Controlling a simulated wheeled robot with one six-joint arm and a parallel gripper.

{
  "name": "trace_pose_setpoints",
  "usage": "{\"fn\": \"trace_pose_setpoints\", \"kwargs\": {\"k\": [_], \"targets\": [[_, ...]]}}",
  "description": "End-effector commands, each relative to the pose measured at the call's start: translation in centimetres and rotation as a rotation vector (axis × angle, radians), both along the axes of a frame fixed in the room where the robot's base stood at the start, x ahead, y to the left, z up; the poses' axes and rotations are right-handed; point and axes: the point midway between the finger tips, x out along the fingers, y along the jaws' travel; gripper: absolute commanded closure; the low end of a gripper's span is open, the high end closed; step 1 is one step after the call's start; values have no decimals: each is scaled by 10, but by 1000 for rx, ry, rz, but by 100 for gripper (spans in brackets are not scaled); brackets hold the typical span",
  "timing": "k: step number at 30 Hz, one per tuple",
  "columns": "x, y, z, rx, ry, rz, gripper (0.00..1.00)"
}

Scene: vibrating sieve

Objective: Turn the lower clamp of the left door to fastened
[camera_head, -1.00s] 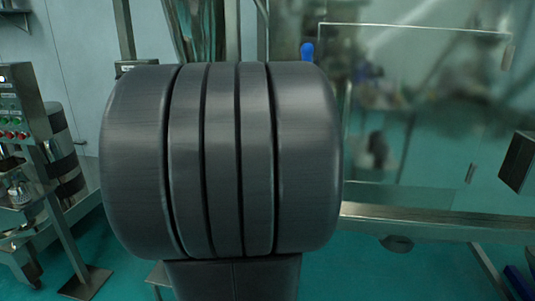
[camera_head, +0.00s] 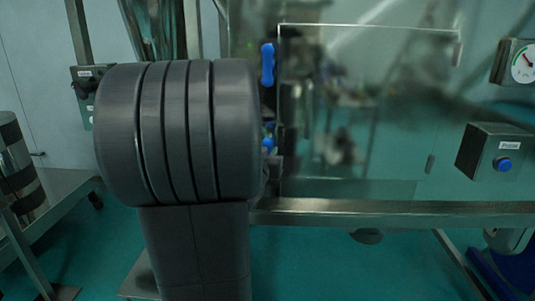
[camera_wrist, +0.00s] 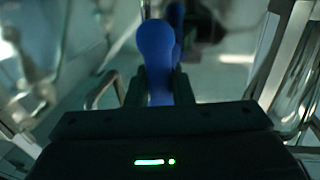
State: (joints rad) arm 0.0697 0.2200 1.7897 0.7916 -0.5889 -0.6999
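The lower clamp of the left door shows in the head view as a small blue piece (camera_head: 268,143) at the right edge of my arm, which hides most of it. In the wrist view its rounded blue handle (camera_wrist: 155,50) stands between the two dark fingers of my gripper (camera_wrist: 160,88). The handle fills the gap between them, so my gripper looks shut on it. The upper clamp's blue handle (camera_head: 268,65) stands upright and free at the left edge of the clear door (camera_head: 350,110). A second blue piece shows behind the handle in the wrist view.
A steel beam (camera_head: 390,212) runs below the door. A grey box with a blue button (camera_head: 485,150) and a gauge (camera_head: 518,62) stand at right. A steel table (camera_head: 60,195) is at left. Green floor is open below the beam.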

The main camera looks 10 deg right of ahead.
Motion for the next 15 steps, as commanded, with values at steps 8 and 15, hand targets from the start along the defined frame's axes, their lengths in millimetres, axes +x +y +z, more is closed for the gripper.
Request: {"fn": "trace_pose_setpoints", "kwargs": {"k": [8,15], "targets": [[0,0,0,25,-7,-1,100],[-1,-1,1,134,-39,-1,100]]}}
